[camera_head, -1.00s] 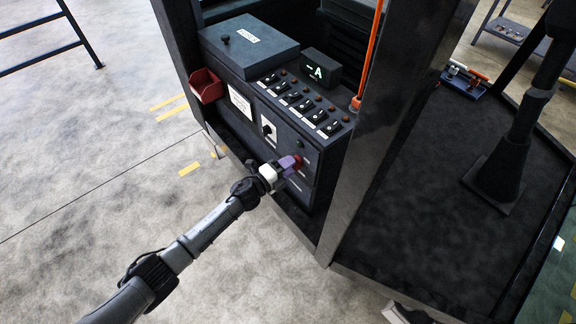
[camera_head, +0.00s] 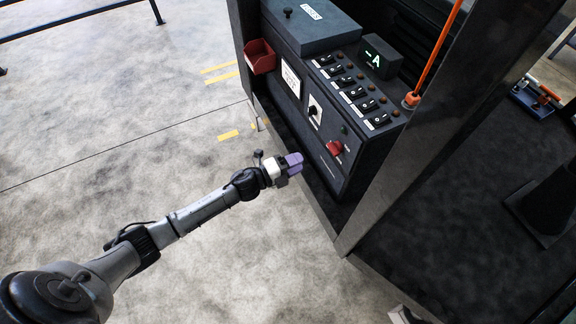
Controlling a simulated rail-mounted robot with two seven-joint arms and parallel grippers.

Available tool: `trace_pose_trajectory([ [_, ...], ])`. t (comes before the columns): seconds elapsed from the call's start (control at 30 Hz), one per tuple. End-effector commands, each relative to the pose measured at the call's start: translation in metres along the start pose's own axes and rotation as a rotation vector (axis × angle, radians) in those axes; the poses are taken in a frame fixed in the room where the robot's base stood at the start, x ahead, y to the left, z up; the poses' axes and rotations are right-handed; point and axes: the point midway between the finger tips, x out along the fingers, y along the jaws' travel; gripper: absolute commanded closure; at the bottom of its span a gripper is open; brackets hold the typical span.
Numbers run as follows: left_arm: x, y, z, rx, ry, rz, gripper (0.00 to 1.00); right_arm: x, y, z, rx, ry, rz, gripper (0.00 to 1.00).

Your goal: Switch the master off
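The control box (camera_head: 316,160) stands in the cab with its front panel facing me. A red rotary knob (camera_head: 335,147), which looks like the master switch, sits at the right of that panel. It is uncovered and its grip looks slanted; I cannot read its labels. My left gripper (camera_head: 294,162), with purple fingertips, is to the left of the red knob and apart from it, in front of the panel. Its fingers look close together, but I cannot tell whether they are open or shut. It holds nothing that I can see. My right gripper is out of view.
A row of rocker switches (camera_head: 350,93) and a green-lit display (camera_head: 378,58) are on top. A black selector (camera_head: 313,110) is on the front panel, and a red bin (camera_head: 260,57) hangs at its left. A dark post (camera_head: 420,130) stands close on the right. Floor on the left is clear.

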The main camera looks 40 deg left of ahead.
Motion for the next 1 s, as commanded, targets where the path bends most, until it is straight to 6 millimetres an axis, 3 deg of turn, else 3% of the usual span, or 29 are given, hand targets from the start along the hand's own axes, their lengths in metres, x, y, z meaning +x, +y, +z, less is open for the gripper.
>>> trace_pose_trajectory([
  [0.1,-0.015,0.001,0.0,0.0,0.0,0.002,0.61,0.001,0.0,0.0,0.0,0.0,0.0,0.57],
  [0.3,-0.025,0.0,0.0,0.0,0.0,0.0,0.61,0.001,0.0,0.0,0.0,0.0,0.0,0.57],
  [1.0,-0.027,0.0,0.001,-0.025,-0.002,0.001,0.61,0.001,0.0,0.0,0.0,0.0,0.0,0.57],
])
